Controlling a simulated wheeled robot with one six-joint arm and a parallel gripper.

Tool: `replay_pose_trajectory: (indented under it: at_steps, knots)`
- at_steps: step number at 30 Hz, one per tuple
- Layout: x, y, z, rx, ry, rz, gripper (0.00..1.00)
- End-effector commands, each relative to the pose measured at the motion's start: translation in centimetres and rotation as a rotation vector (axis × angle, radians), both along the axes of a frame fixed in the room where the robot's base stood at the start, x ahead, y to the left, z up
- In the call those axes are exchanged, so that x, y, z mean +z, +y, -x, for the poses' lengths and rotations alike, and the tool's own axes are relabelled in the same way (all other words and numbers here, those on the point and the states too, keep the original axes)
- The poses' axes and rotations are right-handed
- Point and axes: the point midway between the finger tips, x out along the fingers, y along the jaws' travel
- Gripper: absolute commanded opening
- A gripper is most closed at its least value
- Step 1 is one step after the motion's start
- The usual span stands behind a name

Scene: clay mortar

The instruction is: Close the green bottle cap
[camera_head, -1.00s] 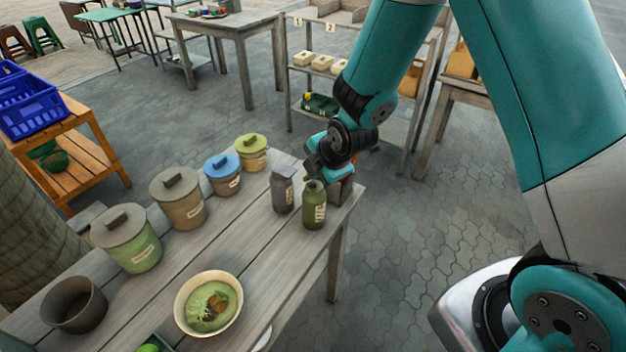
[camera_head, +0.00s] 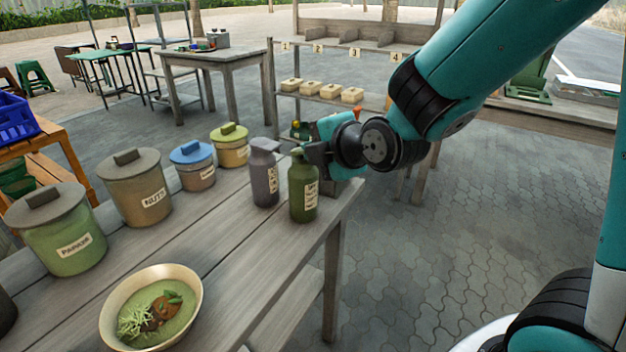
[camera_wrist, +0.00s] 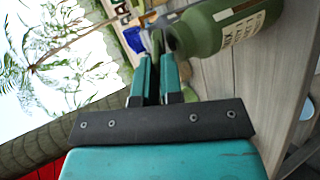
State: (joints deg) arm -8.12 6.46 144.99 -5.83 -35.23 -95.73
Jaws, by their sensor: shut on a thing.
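The green bottle (camera_head: 303,192) stands upright near the right edge of the wooden table, with a pale label on its side. Its green cap (camera_head: 298,152) is at the top, partly covered by my gripper. My gripper (camera_head: 308,154) reaches in from the right at the height of the cap and is shut on it. In the wrist view the two fingers of my gripper (camera_wrist: 157,42) are close together beside the neck of the green bottle (camera_wrist: 228,28). The exact contact is hard to see there.
A grey-purple bottle (camera_head: 265,176) stands just left of the green bottle. Several lidded jars, including the nuts jar (camera_head: 136,192), line the table's far side. A bowl of food (camera_head: 150,310) stands in front. Free floor lies right of the table (camera_head: 235,270).

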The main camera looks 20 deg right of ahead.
Motion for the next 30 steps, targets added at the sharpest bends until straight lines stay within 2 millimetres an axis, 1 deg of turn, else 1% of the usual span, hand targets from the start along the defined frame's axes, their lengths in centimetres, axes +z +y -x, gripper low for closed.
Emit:
replay_pose_trajectory:
  at_steps: [1,18,30]
  knots:
    - [-1.7,0.0,0.1,-0.001,-0.024,-0.005,0.00]
    - [-3.1,-0.2,0.7,0.000,-0.287,-0.069,0.00]
    - [-3.4,-0.2,0.8,-0.001,-0.415,-0.100,0.00]
